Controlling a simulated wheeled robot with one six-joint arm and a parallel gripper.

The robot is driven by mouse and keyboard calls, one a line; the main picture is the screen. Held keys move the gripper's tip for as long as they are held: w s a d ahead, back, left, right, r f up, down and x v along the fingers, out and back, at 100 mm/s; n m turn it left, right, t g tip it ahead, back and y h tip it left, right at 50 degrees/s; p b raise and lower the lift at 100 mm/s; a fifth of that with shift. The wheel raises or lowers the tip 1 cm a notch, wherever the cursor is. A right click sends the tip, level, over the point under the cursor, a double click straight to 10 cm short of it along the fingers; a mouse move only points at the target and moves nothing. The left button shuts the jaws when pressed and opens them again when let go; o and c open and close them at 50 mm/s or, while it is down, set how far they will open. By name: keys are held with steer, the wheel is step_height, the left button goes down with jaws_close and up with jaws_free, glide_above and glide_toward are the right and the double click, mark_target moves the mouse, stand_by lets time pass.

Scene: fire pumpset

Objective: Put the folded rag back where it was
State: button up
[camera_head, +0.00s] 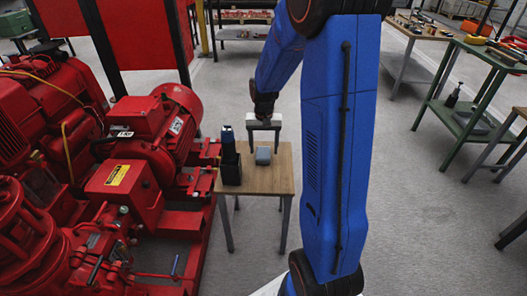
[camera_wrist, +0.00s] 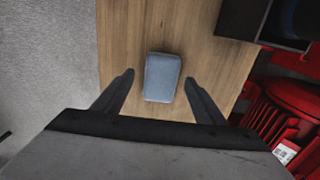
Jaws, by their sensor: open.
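The folded rag (camera_head: 263,156) is a small grey-blue block lying on the wooden top of a small table (camera_head: 275,184). In the wrist view the rag (camera_wrist: 162,77) lies flat between and just beyond my two fingertips, with wood showing on both sides of it. My gripper (camera_head: 264,140) is above the table over the rag. In the wrist view my gripper (camera_wrist: 160,78) is open, its fingers apart from the rag. My blue arm hides part of the floor right of the table.
A black holder (camera_head: 231,172) with a dark blue-topped item stands on the table left of the rag. Red pump machinery (camera_head: 130,185) is close on the table's left. A green workbench (camera_head: 490,55) stands at the right. The floor (camera_head: 430,215) between is clear.

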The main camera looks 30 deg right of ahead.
mark_target(264, 155)
step_height(264, 155, up, 10)
steer(key=s+a+r+n+t, duration=0.1)
steer(key=s+a+r+n, duration=0.1)
steer(key=s+a+r, duration=0.3)
steer(key=s+a+r+n+t, duration=0.1)
steer(key=s+a+r, duration=0.3)
steer(key=s, duration=0.4)
steer(key=s+a+n+t, duration=0.1)
steer(key=s+a+n, duration=0.1)
steer(key=s, duration=0.5)
steer(key=s+a+n+t, duration=0.1)
steer(key=s+a, duration=0.2)
steer(key=s, duration=0.5)
steer(key=shift+s+a+n+t, duration=0.3)
steer(key=shift+a+n+t, duration=0.1)
steer(key=shift+r, duration=0.1)
